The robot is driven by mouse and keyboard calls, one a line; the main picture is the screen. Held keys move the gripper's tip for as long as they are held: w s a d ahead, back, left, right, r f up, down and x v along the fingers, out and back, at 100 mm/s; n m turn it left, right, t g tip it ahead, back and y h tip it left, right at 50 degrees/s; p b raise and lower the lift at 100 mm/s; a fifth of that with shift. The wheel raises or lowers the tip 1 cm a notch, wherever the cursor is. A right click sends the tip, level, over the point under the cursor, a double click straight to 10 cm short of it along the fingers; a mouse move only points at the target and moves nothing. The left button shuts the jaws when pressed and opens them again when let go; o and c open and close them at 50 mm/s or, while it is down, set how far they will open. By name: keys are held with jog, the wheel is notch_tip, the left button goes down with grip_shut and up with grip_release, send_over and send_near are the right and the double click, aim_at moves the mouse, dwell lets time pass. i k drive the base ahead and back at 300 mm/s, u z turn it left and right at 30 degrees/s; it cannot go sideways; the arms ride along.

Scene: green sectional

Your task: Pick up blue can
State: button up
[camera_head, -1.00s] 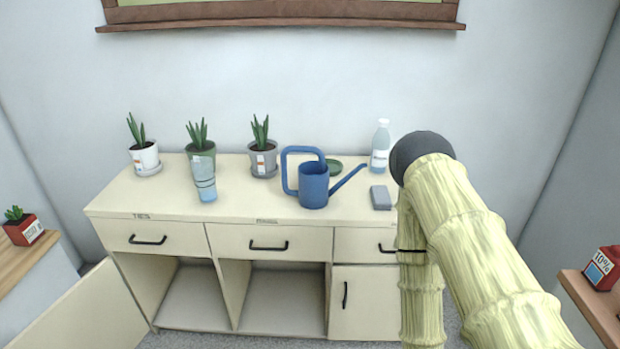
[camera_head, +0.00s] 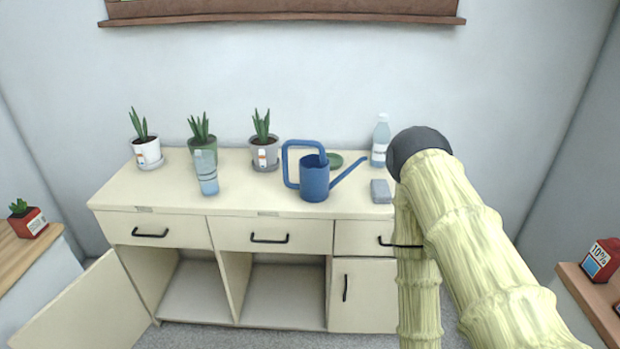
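The blue can, a watering can (camera_head: 314,181) with a squared handle on its left and a long spout to the right, stands upright on the cream cabinet top (camera_head: 247,201). Nothing holds it. My arm crosses the right side of the view, with a dark rounded joint at its upper end just right of the spout tip in the picture. My gripper is not visible, so its opening cannot be seen.
A green dish (camera_head: 334,160) sits behind the can. A grey block (camera_head: 380,191) and a clear bottle (camera_head: 380,143) stand to its right. A cabinet door (camera_head: 85,305) hangs open.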

aim_at(314, 186)
jog(key=u, duration=0.55)
jog(key=k, duration=1.2)
jog(key=u, duration=1.35)
jog(key=i, duration=1.65)
jog(key=z, duration=0.9)
jog(key=i, duration=0.7)
jog(key=z, duration=0.8)
